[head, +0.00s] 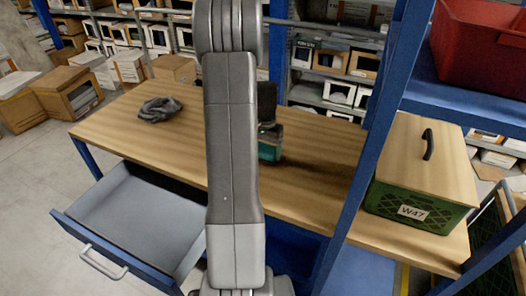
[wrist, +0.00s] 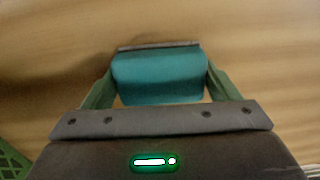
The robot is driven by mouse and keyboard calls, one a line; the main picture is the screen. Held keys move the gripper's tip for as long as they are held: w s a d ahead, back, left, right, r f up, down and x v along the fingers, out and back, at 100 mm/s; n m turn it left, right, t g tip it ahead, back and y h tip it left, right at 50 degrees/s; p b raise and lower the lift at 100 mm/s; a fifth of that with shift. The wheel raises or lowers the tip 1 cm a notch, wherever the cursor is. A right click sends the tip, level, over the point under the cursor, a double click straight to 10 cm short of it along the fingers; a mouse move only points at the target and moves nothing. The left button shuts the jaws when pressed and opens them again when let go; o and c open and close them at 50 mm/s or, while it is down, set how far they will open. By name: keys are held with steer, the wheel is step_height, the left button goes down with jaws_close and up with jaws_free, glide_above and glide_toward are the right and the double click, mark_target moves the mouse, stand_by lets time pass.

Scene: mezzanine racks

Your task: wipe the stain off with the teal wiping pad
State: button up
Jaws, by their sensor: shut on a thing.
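The teal wiping pad (wrist: 160,80) is between the two green fingers of my gripper (wrist: 158,88) in the wrist view, with wood grain behind it. In the head view the pad (head: 270,152) shows just right of my arm, at or just above the wooden tabletop (head: 320,140); I cannot tell whether it touches. My gripper (head: 269,132) is shut on it, partly hidden by my arm. I cannot make out a clear stain; a dark patch to the right of the pad may be shadow, and my arm hides part of the table.
A crumpled grey cloth (head: 159,109) lies on the table's left. An empty drawer (head: 140,220) stands open at the front left. A blue post (head: 375,150) rises at the right, beside a green crate (head: 415,208) marked W47 with a handled lid. A red bin (head: 480,50) sits above.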

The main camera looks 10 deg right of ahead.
steer(key=shift+w+d+f+p, duration=0.1)
steer(key=shift+w+d+p, duration=0.2)
steer(key=shift+w+d, duration=0.8)
steer(key=shift+w+d+f+p, duration=0.1)
steer(key=shift+w+d+p, duration=0.4)
steer(key=shift+w, duration=0.95)
steer(key=shift+w+d+p, duration=0.1)
steer(key=shift+w+d, duration=0.9)
steer(key=shift+w, duration=0.3)
steer(key=shift+r, duration=0.1)
steer(key=shift+r+p, duration=1.7)
steer(key=shift+r, duration=1.2)
steer(key=shift+r, duration=0.15)
step_height(320, 180, up, 3)
steer(key=shift+f+p, duration=0.15)
steer(key=shift+p, duration=0.75)
